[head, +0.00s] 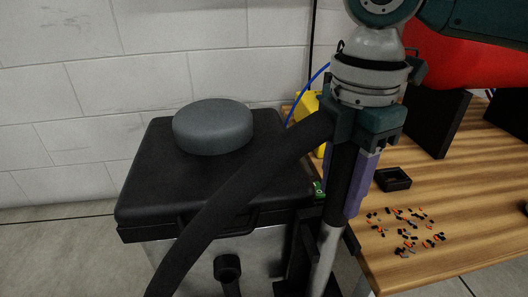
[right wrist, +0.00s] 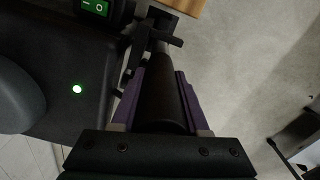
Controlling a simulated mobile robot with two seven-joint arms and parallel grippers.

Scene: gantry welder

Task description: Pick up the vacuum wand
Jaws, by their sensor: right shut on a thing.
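The vacuum wand (head: 325,255) stands nearly upright beside the vacuum in the head view, with a black upper grip and a silver lower tube. A thick black hose (head: 235,195) curves from its top down to the lower left. My right gripper (head: 350,185) points down with its purple fingers shut around the black grip. In the right wrist view the fingers (right wrist: 160,85) lie on both sides of the black grip (right wrist: 160,105). The wand's lower end is out of the head view. My left gripper is not in view.
The black vacuum (head: 150,180) with a grey dome (head: 213,125) stands left of the wand. A wooden table (head: 450,200) at right holds a small black tray (head: 393,180), scattered orange and black bits (head: 405,230) and black panels (head: 435,120). A white block wall (head: 60,110) is behind.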

